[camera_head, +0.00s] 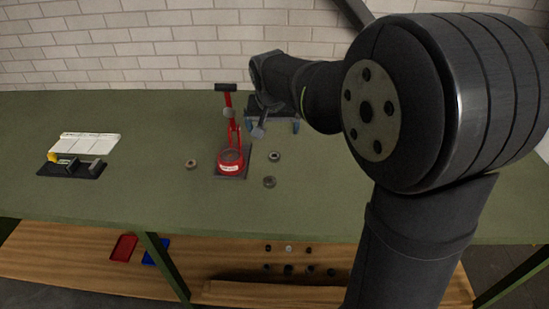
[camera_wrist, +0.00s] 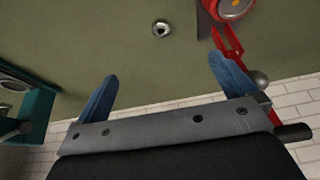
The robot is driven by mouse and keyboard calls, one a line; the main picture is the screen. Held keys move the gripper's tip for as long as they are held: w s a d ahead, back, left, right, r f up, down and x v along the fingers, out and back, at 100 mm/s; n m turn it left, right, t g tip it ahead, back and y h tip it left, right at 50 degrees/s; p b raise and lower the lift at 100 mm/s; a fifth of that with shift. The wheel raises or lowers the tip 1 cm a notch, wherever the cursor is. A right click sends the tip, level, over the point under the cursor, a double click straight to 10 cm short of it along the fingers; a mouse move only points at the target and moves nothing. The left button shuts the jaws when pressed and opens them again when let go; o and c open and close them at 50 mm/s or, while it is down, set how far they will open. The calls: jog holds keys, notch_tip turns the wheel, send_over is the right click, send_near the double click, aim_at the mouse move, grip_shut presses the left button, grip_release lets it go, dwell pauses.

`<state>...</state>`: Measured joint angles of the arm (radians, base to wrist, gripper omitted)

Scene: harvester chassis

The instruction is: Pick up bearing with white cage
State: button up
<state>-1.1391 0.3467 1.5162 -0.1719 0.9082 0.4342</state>
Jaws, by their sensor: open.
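Three small ring-shaped bearings lie on the green table. One bearing (camera_head: 191,163) is left of the red press, one (camera_head: 274,156) is just right of it, and one (camera_head: 269,182) is nearer the front. Their cage colours are too small to tell apart. My gripper (camera_head: 272,126) is open, behind and above the right-hand bearings. In the wrist view my gripper (camera_wrist: 162,67) has its two blue fingers wide apart with nothing between them. A shiny metal bearing (camera_wrist: 161,28) lies on the table beyond the fingertips, apart from them.
The red press (camera_head: 230,160) stands upright on its plate beside the bearings; its red arm (camera_wrist: 228,40) shows close to one finger in the wrist view. A black-and-white fixture (camera_head: 75,165) is at the left. A brick wall (camera_head: 180,45) stands behind. The front table is clear.

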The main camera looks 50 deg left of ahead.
jog(key=c, duration=0.8)
jog(key=shift+c, duration=0.2)
jog(key=n+g+h, duration=0.2)
jog(key=n+g, duration=0.1)
jog(key=n, duration=0.8)
send_over(274, 155)
jog(key=f, duration=1)
jog(key=shift+w+d+f, duration=0.1)
jog(key=shift+w, duration=0.15)
jog(key=shift+s+d+f, duration=0.1)
jog(key=shift+s+f, duration=0.05)
jog(key=shift+f, duration=1.3)
jog(key=shift+s+f, duration=0.1)
jog(key=shift+f, duration=1.3)
